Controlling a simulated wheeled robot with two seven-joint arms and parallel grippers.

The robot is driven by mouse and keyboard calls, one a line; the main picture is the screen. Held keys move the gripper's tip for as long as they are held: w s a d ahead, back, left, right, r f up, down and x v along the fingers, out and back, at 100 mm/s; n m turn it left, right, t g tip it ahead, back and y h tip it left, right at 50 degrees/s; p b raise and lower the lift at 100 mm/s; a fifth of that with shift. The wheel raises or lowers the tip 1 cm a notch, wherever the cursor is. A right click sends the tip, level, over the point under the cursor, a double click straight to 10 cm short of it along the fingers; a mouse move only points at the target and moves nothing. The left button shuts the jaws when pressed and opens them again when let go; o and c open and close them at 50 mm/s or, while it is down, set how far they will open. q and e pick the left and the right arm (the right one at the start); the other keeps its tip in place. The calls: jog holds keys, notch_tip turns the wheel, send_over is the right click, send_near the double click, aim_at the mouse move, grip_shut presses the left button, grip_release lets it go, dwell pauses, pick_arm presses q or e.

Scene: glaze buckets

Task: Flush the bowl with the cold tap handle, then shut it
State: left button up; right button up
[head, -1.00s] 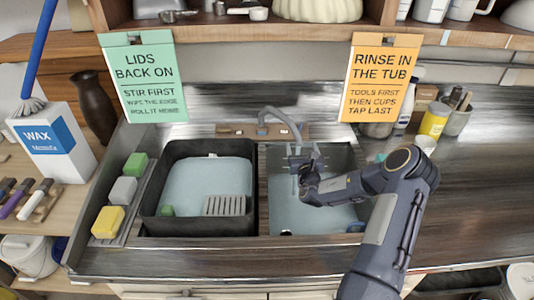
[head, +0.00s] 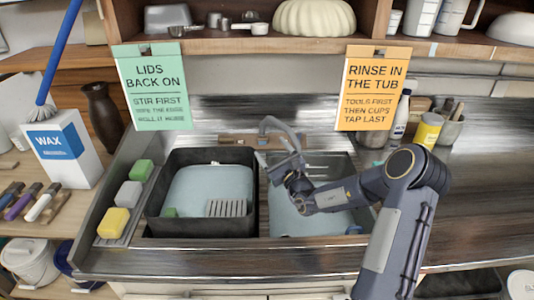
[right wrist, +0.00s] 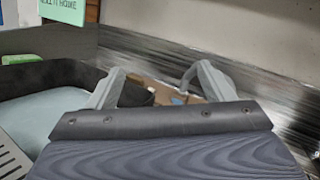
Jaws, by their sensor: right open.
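The right sink bowl (head: 290,222) is a pale blue basin at the middle of the steel counter. A grey curved tap spout (head: 270,121) rises behind it from a brown wooden-looking strip (head: 232,139). The strip also shows in the right wrist view (right wrist: 160,90), with a small bluish spot on it that may be the cold handle; I cannot make out the handle clearly. My right gripper (head: 278,162) is open and empty near the spout, over the divider side of the bowl. Its fingers (right wrist: 160,82) point toward the strip. My arm hides part of the bowl. My left gripper is out of view.
A black tub (head: 155,205) with pale contents and a slotted grey piece fills the left basin. Several sponges (head: 115,222) lie on its left. Signs hang from the shelf above. A yellow jar (head: 428,130) and bottles stand at right.

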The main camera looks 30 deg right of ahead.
jog(key=shift+s+a+r+n+y, duration=0.1)
jog(key=shift+a+r+n+y, duration=0.35)
jog(key=shift+a, duration=0.15)
jog(key=shift+s+a+r+n+y, duration=0.1)
jog(key=shift+a+r+n+y, duration=0.2)
jog(key=shift+a+n+y, duration=0.25)
